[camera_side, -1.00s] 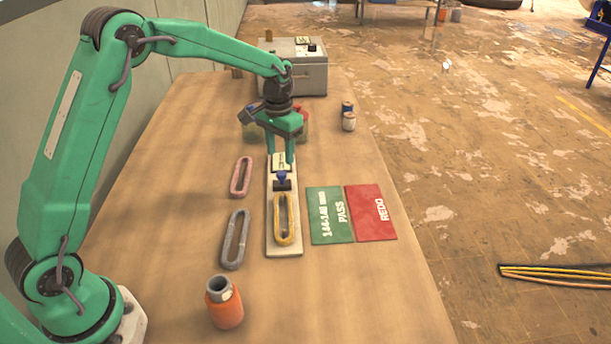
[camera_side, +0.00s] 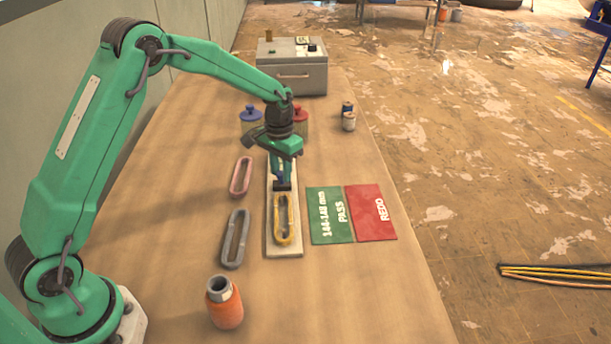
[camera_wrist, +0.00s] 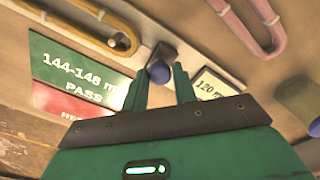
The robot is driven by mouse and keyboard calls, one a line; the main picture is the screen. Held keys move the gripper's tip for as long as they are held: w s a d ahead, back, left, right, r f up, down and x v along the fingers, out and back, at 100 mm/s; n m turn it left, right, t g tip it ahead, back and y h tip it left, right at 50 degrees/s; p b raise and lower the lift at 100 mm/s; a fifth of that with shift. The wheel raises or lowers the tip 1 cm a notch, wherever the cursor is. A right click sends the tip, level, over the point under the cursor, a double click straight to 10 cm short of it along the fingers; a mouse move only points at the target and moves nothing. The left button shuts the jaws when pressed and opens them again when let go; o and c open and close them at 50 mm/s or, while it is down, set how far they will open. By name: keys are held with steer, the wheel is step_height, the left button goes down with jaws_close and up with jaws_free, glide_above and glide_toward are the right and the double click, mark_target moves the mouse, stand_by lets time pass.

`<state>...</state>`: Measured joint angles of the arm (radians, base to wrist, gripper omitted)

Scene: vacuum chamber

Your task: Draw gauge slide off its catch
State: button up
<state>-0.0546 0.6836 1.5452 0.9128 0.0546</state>
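The gauge is a long pale board (camera_side: 270,242) lying lengthwise on the table. A yellow oblong link (camera_side: 284,240) lies on its near part, also in the wrist view (camera_wrist: 122,45). Just beyond the link is the dark slide block (camera_side: 283,187) with a blue knob (camera_wrist: 160,72). My gripper (camera_side: 281,177) is down over the slide. In the wrist view its fingers (camera_wrist: 159,70) are apart, one on each side of the knob, with gaps showing. The catch cannot be made out. A "120 m" label (camera_wrist: 208,85) shows beside a finger.
Left of the gauge lie a pink link (camera_side: 241,177) and a grey link (camera_side: 235,239). Right are a green PASS card (camera_side: 329,225) and a red REDO card (camera_side: 370,225). An orange bottle (camera_side: 225,305) stands in front. Lidded jars (camera_side: 250,120) and a grey box (camera_side: 300,75) stand behind.

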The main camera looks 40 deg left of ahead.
jaws_close()
steer(key=shift+w+a, duration=0.5)
steer(key=shift+w, duration=0.05)
steer(key=o, duration=0.5)
jaws_free()
steer(key=shift+r, duration=0.1)
steer(key=shift+r, duration=3.9)
